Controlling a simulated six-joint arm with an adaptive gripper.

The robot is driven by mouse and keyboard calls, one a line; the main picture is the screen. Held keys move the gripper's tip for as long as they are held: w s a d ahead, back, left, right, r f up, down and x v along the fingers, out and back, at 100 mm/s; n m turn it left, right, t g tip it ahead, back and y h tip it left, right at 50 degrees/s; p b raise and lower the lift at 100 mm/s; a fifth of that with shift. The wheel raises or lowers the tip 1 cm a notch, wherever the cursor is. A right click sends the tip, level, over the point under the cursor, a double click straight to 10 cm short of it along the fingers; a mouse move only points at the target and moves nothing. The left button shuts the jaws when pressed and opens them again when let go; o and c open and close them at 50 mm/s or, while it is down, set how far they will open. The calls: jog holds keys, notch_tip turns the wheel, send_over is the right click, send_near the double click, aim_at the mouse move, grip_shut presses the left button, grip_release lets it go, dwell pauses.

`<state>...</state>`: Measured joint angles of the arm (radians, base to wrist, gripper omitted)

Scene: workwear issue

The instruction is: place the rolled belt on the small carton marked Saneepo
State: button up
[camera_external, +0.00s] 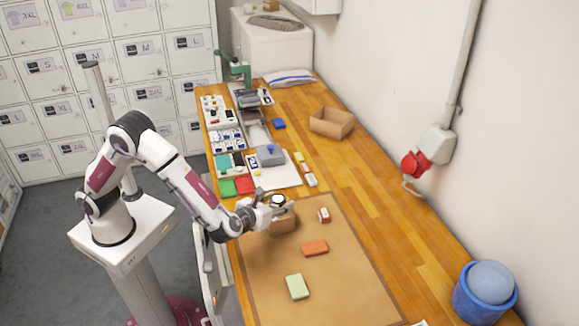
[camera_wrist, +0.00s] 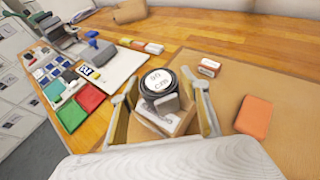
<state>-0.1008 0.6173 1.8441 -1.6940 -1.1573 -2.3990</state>
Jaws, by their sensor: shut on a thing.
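The rolled belt (camera_wrist: 160,82) is a dark coil with a pale round face reading "90 cm" and a grey block at its front. In the external view the belt (camera_external: 278,200) is at the end of my arm. My gripper (camera_wrist: 163,92) is shut on it, with a finger on either side. A small brown carton (camera_external: 283,224) stands on the brown mat directly below the belt. In the wrist view the carton's pale printed top (camera_wrist: 180,122) shows partly under the belt; its marking is not legible. I cannot tell whether belt and carton touch.
A red-and-white box (camera_external: 323,215), an orange block (camera_external: 315,247) and a green block (camera_external: 297,286) lie on the mat (camera_external: 345,285). Coloured pads, trays and a white sheet (camera_external: 285,175) occupy the left. An open cardboard box (camera_external: 332,123) stands farther back. The mat's right side is clear.

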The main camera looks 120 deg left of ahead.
jog(key=shift+f, duration=0.65)
jog(key=shift+f, duration=0.1)
jog(key=o, duration=1.2)
jog(key=shift+f, duration=0.1)
jog(key=shift+r, duration=0.25)
jog(key=v, duration=1.2)
jog(key=shift+w, duration=0.1)
jog(key=shift+f, duration=0.1)
